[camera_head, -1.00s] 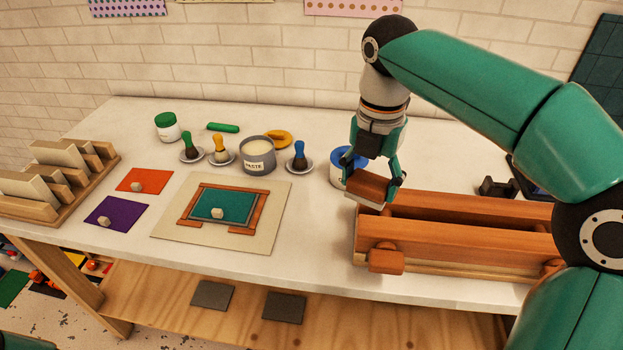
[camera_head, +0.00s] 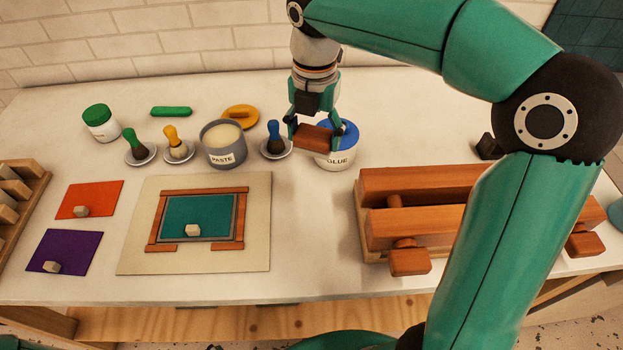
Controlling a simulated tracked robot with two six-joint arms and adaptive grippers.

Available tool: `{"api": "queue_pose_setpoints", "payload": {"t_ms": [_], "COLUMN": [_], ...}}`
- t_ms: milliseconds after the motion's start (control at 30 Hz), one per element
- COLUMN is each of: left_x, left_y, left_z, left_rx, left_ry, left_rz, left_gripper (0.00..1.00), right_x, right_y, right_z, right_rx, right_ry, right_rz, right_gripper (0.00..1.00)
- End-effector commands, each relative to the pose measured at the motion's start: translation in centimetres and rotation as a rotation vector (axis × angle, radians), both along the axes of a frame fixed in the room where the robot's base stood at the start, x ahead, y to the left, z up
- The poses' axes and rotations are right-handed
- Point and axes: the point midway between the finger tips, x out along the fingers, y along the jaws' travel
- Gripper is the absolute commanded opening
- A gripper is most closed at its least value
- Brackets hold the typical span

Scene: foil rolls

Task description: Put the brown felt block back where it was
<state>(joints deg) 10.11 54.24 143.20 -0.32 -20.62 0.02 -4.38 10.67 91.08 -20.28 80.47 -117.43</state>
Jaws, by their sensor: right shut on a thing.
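The brown felt block (camera_head: 310,138) is held in the fingers of my right gripper (camera_head: 314,134). The gripper points down and is shut on the block, with a finger at each end. In the view, the block overlaps the left part of the blue-lidded glue pot (camera_head: 337,160) and lies just right of the blue-handled brush (camera_head: 274,136). It seems to be above the table; its exact height is hard to tell. My left gripper is not in view.
A wooden press (camera_head: 420,184) stands at right. A paste pot (camera_head: 224,155), more brushes on saucers, a green-lidded jar (camera_head: 101,125) and a yellow disc (camera_head: 240,113) stand toward the back. A framed teal panel (camera_head: 215,213) lies on a pale board (camera_head: 257,225). Bare table lies between board and press.

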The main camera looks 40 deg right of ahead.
Motion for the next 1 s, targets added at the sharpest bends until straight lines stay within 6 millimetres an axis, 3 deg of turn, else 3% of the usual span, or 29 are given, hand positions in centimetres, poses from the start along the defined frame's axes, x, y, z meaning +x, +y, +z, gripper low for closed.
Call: {"api": "queue_pose_setpoints", "payload": {"t_ms": [100, 300, 567, 800, 1000], "left_x": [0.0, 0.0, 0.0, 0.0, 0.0], "left_y": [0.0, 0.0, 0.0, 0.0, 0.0], "left_z": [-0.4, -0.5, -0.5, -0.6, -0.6], "left_rx": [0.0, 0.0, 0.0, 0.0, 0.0], "left_ry": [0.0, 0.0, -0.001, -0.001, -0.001], "left_rz": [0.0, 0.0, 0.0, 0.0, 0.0], "left_gripper": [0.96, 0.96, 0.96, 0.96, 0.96], "right_x": [0.0, 0.2, 0.3, 0.3, 0.3], "right_y": [0.1, 0.3, 0.4, 0.4, 0.4], "right_z": [-3.5, -7.9, -10.0, -13.2, -13.8], "right_rx": [0.0, -0.001, 0.0, -0.001, -0.001], "right_ry": [0.007, 0.004, 0.002, 0.004, -0.001], "right_rz": [0.003, 0.008, 0.009, 0.009, 0.009], "right_gripper": [0.32, 0.32, 0.32, 0.32, 0.32]}}
